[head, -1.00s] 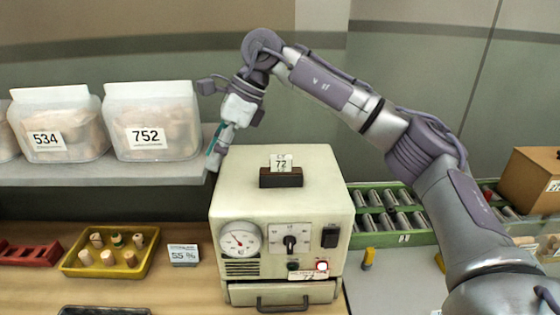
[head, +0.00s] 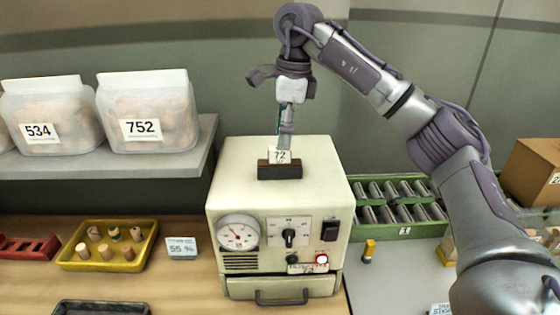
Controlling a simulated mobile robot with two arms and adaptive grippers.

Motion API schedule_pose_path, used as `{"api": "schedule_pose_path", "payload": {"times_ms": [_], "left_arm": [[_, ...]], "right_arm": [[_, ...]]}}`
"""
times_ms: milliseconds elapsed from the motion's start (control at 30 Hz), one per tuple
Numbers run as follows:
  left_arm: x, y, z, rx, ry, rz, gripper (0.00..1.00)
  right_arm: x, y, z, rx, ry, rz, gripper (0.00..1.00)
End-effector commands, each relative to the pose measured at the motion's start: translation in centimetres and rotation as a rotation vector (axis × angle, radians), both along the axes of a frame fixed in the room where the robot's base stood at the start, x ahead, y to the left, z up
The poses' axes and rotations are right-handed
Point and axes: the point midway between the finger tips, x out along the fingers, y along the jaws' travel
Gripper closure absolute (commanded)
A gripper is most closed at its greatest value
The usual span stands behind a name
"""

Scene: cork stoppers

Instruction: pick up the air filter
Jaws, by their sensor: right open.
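I cannot make out anything that is clearly an air filter in the head view. My right gripper (head: 286,138) is open and points down over the top of the cream oven-like machine (head: 235,165). Its fingertips are just behind or above the small card (head: 279,156) marked 72, which stands in a dark brown block (head: 279,173) on the machine. I cannot tell whether the fingers touch the card. Nothing shows between the fingers. My left gripper is out of view.
A grey shelf (head: 190,165) at left bears plastic bins marked 534 (head: 75,125) and 752 (head: 170,115). A yellow tray (head: 75,264) holds several corks. A green roller rack (head: 352,214) stands right of the machine; a cardboard box (head: 525,165) is at far right.

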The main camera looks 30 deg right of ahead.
Motion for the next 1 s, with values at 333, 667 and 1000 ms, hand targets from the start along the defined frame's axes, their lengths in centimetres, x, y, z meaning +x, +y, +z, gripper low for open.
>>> {"api": "schedule_pose_path", "payload": {"times_ms": [333, 667, 1000], "left_arm": [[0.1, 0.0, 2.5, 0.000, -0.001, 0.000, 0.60], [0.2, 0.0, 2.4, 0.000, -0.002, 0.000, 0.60], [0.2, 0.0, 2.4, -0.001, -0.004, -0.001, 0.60]], "right_arm": [[0.5, 0.6, -4.3, 0.000, 0.002, -0.001, 0.48], [0.5, 0.6, -4.8, 0.000, 0.001, 0.000, 0.60], [0.5, 0.6, -4.7, 0.000, 0.001, 0.000, 1.00]]}}
